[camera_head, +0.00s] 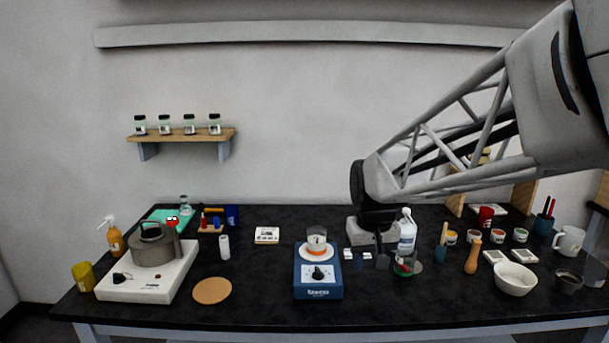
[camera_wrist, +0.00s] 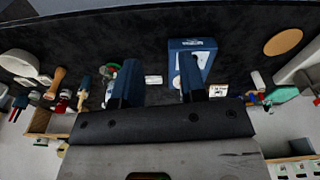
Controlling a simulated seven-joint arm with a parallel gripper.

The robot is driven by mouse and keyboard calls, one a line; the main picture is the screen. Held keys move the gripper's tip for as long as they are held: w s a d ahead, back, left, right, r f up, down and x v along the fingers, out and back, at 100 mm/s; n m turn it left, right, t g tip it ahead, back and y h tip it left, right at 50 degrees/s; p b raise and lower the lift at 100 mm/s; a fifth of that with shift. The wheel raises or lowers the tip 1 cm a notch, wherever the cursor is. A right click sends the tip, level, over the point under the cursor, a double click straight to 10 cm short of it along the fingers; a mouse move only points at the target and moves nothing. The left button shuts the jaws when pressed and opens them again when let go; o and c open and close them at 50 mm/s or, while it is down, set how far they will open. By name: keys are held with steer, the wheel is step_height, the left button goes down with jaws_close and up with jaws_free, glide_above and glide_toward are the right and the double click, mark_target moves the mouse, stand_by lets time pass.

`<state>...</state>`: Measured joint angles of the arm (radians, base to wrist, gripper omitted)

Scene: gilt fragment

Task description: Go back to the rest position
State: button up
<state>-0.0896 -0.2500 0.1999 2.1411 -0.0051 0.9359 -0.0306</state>
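My gripper (camera_head: 371,260) hangs from my arm over the middle right of the black table, just right of the blue hot plate (camera_head: 318,292). In the wrist view the two blue fingers of my gripper (camera_wrist: 158,84) stand well apart, with nothing held between them. A small white piece (camera_wrist: 153,79) shows in the gap, seemingly on the table below. The blue hot plate also shows in the wrist view (camera_wrist: 204,50), behind the finger on the right. The exact height of the fingertips above the table is hard to tell.
A white bottle (camera_head: 407,232) stands close to the right of my gripper, and a grey block (camera_head: 359,230) is behind it. A wooden pestle (camera_head: 472,257) and white bowl (camera_head: 515,279) are farther right. A kettle (camera_head: 153,246) and cork mat (camera_head: 212,291) are left. Table front centre-right is clear.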

steer(key=s+d, duration=0.2)
steer(key=s, duration=1)
steer(key=s+d+m+t, duration=0.1)
steer(key=s+d, duration=0.2)
steer(key=s, duration=0.8)
steer(key=shift+s+f+m, duration=0.3)
steer(key=shift+s+f, duration=0.05)
steer(key=shift+f, duration=0.05)
